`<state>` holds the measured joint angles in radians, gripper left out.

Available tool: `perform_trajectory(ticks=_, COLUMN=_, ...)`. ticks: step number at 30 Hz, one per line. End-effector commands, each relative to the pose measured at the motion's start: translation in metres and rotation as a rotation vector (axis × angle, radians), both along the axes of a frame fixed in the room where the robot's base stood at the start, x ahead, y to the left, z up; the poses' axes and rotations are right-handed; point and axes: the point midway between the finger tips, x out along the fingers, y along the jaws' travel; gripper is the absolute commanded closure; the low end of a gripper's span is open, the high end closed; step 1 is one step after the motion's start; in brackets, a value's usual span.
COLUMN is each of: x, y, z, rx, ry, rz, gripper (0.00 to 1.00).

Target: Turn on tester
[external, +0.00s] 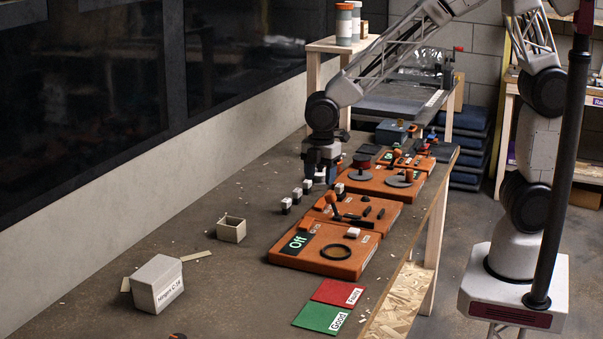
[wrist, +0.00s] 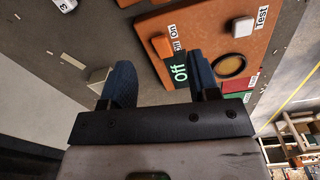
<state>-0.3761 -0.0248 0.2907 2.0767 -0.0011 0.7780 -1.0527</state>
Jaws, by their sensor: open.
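The tester is an orange panel (external: 345,262) on the bench in the external view, with a display (external: 298,243) reading "Off" in green. In the wrist view the tester (wrist: 195,28) has an orange switch (wrist: 162,46) with On and Off labels, a white button (wrist: 243,27) by a "Test" label, and a dark ring (wrist: 230,66). The display shows there too (wrist: 180,73), partly beside my right finger. My gripper (external: 320,172) is open and empty above the bench, farther back than the tester; its two blue fingers (wrist: 160,82) show apart in the wrist view.
More orange panels (external: 355,212) with tools line the bench behind the tester. Several small black-and-white blocks (external: 297,194) stand left of them. A red mat (external: 338,291), a green mat (external: 321,317), a labelled white box (external: 156,284) and a small open box (external: 231,230) lie nearer the camera.

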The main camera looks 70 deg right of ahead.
Motion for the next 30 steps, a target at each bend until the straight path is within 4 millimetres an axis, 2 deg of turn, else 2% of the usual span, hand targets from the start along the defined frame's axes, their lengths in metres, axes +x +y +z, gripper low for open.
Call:
perform_trajectory(ticks=3, x=0.008, y=0.018, z=-0.017, rx=-0.006, ry=0.012, rz=0.075, gripper=0.45)
perform_trajectory(ticks=9, x=0.014, y=0.031, z=-0.029, rx=-0.009, ry=0.020, rz=0.137, gripper=0.45)
perform_trajectory(ticks=23, x=0.015, y=0.032, z=-0.031, rx=-0.009, ry=0.020, rz=0.142, gripper=0.45)
perform_trajectory(ticks=30, x=0.015, y=0.032, z=-0.045, rx=-0.009, ry=0.020, rz=0.141, gripper=0.45)
